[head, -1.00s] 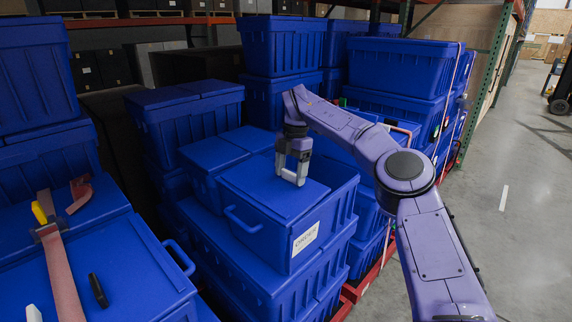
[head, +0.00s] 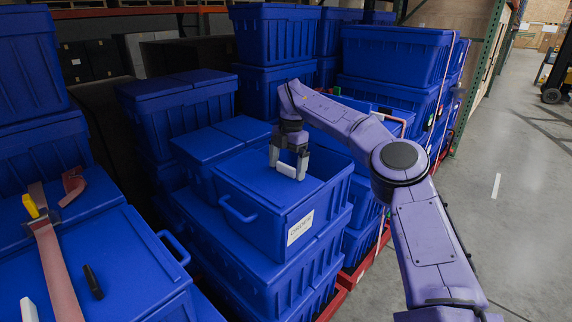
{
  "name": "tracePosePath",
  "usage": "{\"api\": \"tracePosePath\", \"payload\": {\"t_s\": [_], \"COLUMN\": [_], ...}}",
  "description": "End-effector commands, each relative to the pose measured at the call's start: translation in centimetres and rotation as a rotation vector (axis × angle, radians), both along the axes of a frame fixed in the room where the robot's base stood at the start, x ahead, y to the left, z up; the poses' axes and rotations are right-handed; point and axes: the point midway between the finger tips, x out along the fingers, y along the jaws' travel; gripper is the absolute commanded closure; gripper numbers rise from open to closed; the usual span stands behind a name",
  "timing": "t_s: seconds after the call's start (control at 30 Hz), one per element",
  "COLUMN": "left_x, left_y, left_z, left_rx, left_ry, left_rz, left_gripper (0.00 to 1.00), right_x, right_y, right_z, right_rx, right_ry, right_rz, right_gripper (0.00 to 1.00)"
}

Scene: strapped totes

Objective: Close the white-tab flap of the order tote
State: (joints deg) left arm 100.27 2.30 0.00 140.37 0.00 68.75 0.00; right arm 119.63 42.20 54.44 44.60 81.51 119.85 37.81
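The order tote (head: 262,228) is the blue tote with the white ORDER label (head: 300,228), at the middle of the head view. A blue flap (head: 243,172) lies roughly level over its left part; the right part shows open interior. A white tab (head: 286,170) shows near the flap's inner edge. My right gripper (head: 289,168) points down over the flap, its two fingers apart on either side of the tab. I cannot tell whether the fingers touch the tab. My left gripper is not in view.
Stacked blue totes (head: 178,105) stand behind and around. At the left, a tote top carries a reddish strap (head: 56,268) with a yellow piece (head: 31,206), a black marker-like object (head: 93,282) and a white piece (head: 28,310). Open grey floor (head: 515,220) lies at the right.

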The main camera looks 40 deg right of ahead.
Motion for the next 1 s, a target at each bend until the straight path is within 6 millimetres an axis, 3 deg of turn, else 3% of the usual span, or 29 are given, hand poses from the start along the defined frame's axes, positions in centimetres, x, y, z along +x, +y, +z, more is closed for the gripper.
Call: {"api": "tracePosePath", "payload": {"t_s": [0.17, 0.3, 0.43, 0.6, 1.0], "left_x": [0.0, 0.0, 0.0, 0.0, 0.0], "left_y": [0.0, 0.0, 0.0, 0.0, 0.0], "left_z": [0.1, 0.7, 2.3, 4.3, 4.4], "left_rx": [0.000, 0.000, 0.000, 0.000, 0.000], "left_ry": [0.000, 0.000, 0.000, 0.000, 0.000], "left_rz": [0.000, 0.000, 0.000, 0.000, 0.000], "left_gripper": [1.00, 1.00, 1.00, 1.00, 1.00], "right_x": [0.1, 0.2, 0.2, 0.2, 0.2], "right_y": [0.1, -0.3, -0.8, -1.4, -1.5], "right_z": [0.7, 3.6, 7.2, 10.1, 10.4], "right_rx": [0.000, -0.001, -0.001, 0.000, 0.002], "right_ry": [-0.002, -0.004, -0.002, 0.000, 0.000], "right_rz": [0.002, -0.001, -0.003, -0.002, -0.001], "right_gripper": [0.00, 0.00, 0.00, 0.00, 0.00]}}
